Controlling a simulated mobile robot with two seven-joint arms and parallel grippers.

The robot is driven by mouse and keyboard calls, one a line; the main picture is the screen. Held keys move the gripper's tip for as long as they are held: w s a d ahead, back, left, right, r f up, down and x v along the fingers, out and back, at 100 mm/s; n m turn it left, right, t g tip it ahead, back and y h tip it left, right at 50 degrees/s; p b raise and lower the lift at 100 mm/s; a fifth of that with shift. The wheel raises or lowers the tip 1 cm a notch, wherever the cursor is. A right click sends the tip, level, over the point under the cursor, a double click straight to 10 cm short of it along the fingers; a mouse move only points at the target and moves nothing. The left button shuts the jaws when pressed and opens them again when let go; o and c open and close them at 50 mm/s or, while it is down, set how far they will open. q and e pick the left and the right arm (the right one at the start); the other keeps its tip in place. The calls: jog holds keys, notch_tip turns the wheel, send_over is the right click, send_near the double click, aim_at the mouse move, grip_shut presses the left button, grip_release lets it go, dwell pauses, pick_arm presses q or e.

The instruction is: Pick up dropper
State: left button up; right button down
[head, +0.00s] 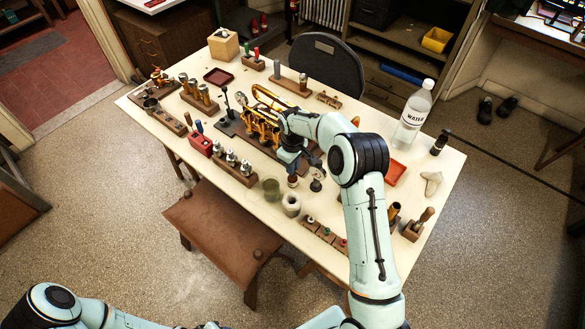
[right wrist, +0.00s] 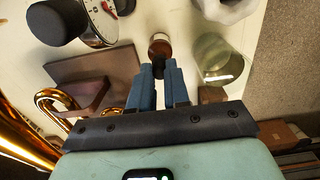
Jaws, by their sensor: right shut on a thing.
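The dropper shows in the right wrist view as a black rubber top (right wrist: 158,66) over a small amber bottle (right wrist: 160,46). My right gripper (right wrist: 158,88) has its blue fingers closed around the black top. In the head view the right gripper (head: 290,163) points down at the table's front middle, with the small brown bottle (head: 292,181) just below it. The gripper hides most of the dropper there. I cannot tell whether the dropper is still seated in the bottle. My left arm is at the lower left, and its gripper is outside the view.
A glass jar (head: 271,188) and a white roll (head: 291,204) stand close to the bottle. A dial gauge (head: 316,184) is just right of it. The brass horn (head: 262,122) lies behind. A water bottle (head: 414,112) stands at the right. A brown stool (head: 222,230) is in front.

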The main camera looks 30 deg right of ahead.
pick_arm(q)
jog(key=w+r, duration=0.1)
jog(key=w+r+p, duration=0.1)
jog(key=shift+w+r+p, duration=0.1)
jog(key=shift+w+p, duration=0.2)
pick_arm(e)
notch_tip(320, 180, up, 20)
jog(key=shift+f, duration=0.15)
